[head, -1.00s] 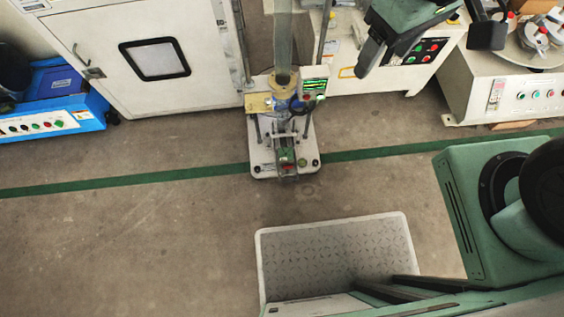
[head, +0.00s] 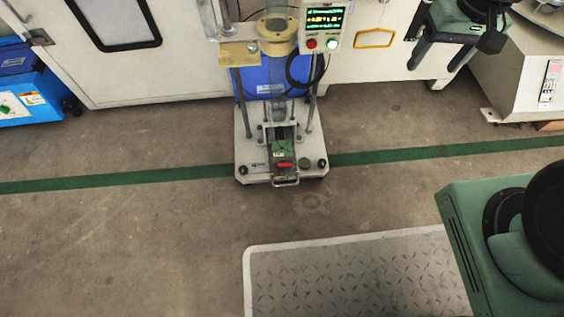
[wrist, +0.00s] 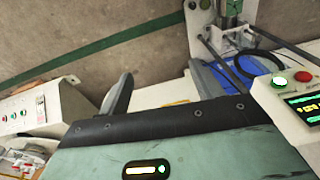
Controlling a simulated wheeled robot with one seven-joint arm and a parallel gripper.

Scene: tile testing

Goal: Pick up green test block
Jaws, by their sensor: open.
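A small green block (head: 280,148) appears to sit in the narrow fixture at the front of the testing machine (head: 245,162), with a red part just in front of it. In the wrist view, the machine's display box (wrist: 300,100) is at the right edge, and its fixture is cut off at the top, so I cannot make out the block clearly. My gripper (head: 440,62) is at the upper right of the head view, to the right of the machine and apart from the block. Its two dark fingers are spread and empty; they also show in the wrist view (wrist: 160,72).
A white cabinet (head: 190,80) stands behind the machine on the left. A blue unit (head: 38,98) is at the far left and a white control box (head: 515,90) at the far right. A grey platform (head: 350,270) lies in front. The floor at left is clear.

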